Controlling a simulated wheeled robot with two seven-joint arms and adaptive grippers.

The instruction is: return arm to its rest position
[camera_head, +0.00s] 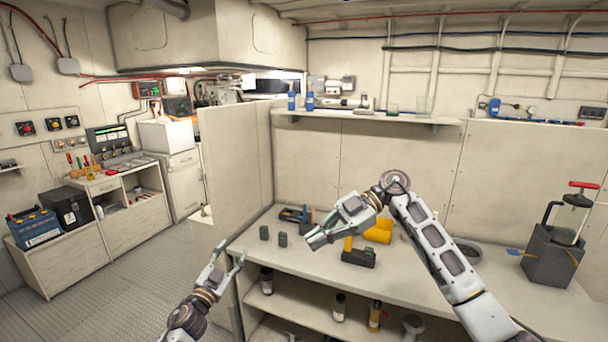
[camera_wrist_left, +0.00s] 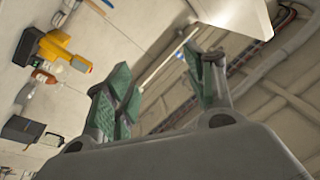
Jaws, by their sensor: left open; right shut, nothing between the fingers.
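My left gripper (camera_head: 229,254) is low at the left front of the workbench, in the open space before the partition's end. Its two fingers are apart and hold nothing. In the left wrist view its green finger pads (camera_wrist_left: 165,95) stand apart with nothing between them. My right gripper (camera_head: 314,238) is above the workbench (camera_head: 490,286), its arm reaching in from the right and bent at the elbow. It points down and left, shut and empty. Whether it touches anything below is hard to tell.
A pump-like device (camera_head: 561,232) stands at right. Bottles (camera_head: 267,281) stand on the lower shelf. The floor (camera_head: 120,277) at left is clear.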

